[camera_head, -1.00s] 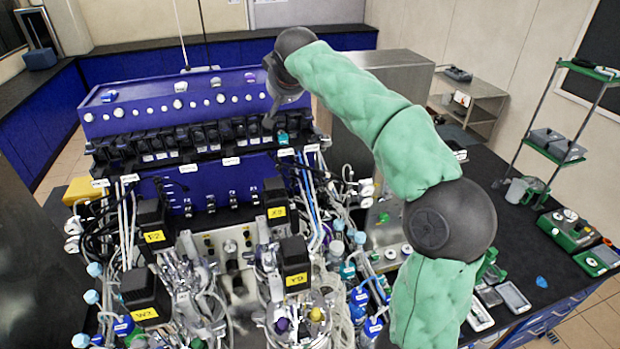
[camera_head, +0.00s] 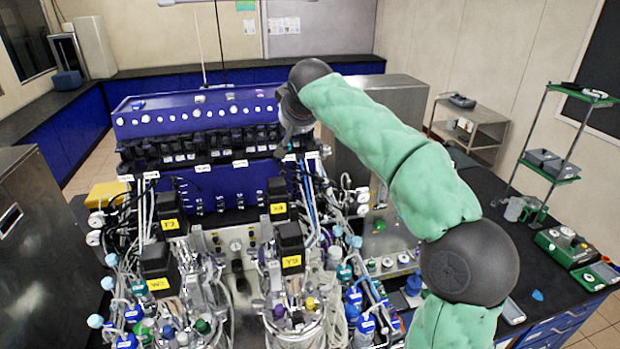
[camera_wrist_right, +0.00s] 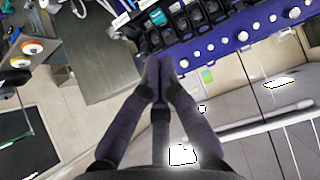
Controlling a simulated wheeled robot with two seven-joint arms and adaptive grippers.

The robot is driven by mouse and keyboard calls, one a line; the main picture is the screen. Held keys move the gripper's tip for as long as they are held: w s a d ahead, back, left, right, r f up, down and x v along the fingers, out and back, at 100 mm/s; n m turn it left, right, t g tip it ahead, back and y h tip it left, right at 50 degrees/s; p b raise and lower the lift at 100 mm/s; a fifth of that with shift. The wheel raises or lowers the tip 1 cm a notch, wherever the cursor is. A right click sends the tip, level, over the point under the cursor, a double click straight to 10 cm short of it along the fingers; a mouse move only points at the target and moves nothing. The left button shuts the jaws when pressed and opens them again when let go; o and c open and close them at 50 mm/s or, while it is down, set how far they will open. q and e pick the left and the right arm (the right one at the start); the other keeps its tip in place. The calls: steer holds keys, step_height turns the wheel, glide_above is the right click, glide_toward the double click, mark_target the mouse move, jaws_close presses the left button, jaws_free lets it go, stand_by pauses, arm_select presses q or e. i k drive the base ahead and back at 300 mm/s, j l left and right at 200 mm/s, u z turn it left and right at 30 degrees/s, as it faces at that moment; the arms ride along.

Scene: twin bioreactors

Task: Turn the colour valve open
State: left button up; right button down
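My right arm, in a green sleeve, reaches over the right end of the blue bioreactor unit (camera_head: 210,118). My right gripper (camera_head: 286,143) is by the row of black valves (camera_head: 200,147) on its front. In the right wrist view the dark fingers of my right gripper (camera_wrist_right: 161,68) come together at their tips with nothing visible between them. One valve with a teal part (camera_wrist_right: 158,17) lies just ahead of the fingertips, apart from them in the picture; the other valves there are black. I cannot tell the depth gap. My left gripper is not in view.
Bottles, tubing and black motor blocks (camera_head: 290,246) with yellow labels crowd the space below the valves. A steel cabinet (camera_head: 385,110) stands right of the unit. A green-shelved rack (camera_head: 550,165) is at the far right.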

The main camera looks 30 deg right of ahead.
mark_target(385, 300)
steer(key=k+j, duration=0.2)
steer(key=k, duration=0.3)
steer(key=k+j, duration=0.15)
steer(key=k, duration=0.35)
